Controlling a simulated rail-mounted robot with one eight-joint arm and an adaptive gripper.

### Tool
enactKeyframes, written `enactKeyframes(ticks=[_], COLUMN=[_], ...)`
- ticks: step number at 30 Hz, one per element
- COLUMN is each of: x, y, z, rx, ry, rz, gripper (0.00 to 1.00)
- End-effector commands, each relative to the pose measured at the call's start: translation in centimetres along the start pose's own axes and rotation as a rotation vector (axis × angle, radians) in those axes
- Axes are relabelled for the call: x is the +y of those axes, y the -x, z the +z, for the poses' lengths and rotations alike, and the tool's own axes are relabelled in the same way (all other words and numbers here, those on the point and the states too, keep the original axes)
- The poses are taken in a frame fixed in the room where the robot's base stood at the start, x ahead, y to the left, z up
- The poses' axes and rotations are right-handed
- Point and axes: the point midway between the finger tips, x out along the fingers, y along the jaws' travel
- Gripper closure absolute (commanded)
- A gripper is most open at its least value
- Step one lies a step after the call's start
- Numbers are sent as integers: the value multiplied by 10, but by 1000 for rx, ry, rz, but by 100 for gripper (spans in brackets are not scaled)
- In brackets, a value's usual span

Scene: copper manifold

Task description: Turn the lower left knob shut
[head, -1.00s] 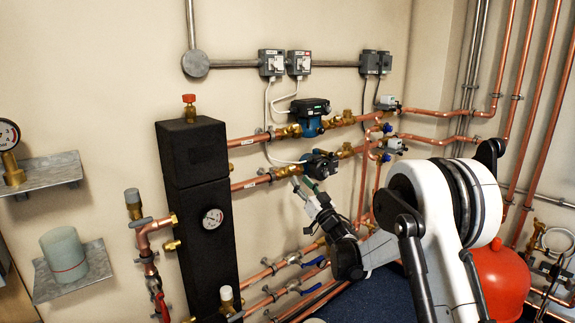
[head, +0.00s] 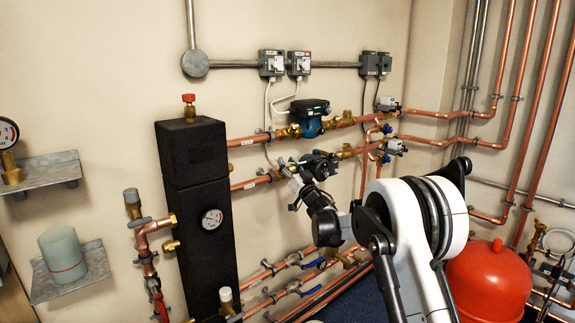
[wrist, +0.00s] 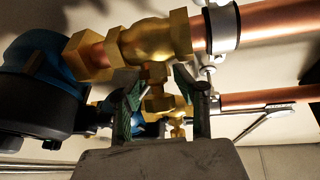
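The lower left valve is a brass fitting (wrist: 155,42) on the lower copper pipe, just left of the lower pump (head: 322,166). In the wrist view its small brass knob (wrist: 157,88) projects from the valve body between my fingers. My gripper (wrist: 161,84) is open, with one green-padded finger on each side of the knob. Whether either pad touches it I cannot tell. In the head view my gripper (head: 285,165) is at this valve and covers most of it.
The upper pump (head: 311,119) sits on the pipe above. A black insulated column (head: 196,170) stands left of my gripper. Pipes with blue-handled valves (head: 314,263) run below. A red tank (head: 488,283) is at the lower right.

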Motion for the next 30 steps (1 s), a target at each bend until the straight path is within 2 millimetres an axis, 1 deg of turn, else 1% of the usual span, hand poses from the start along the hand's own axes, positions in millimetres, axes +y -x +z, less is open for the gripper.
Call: enactKeyframes(ticks=[1,7,20,26,30], x=[0,0,0,-1,-3], y=[0,0,0,1,1], z=[0,0,0,1,1], rx=[0,0,0,0,0], ry=[0,0,9,54,107], rz=[0,0,-14,-83,-168], gripper=[73,100,100,100,100])
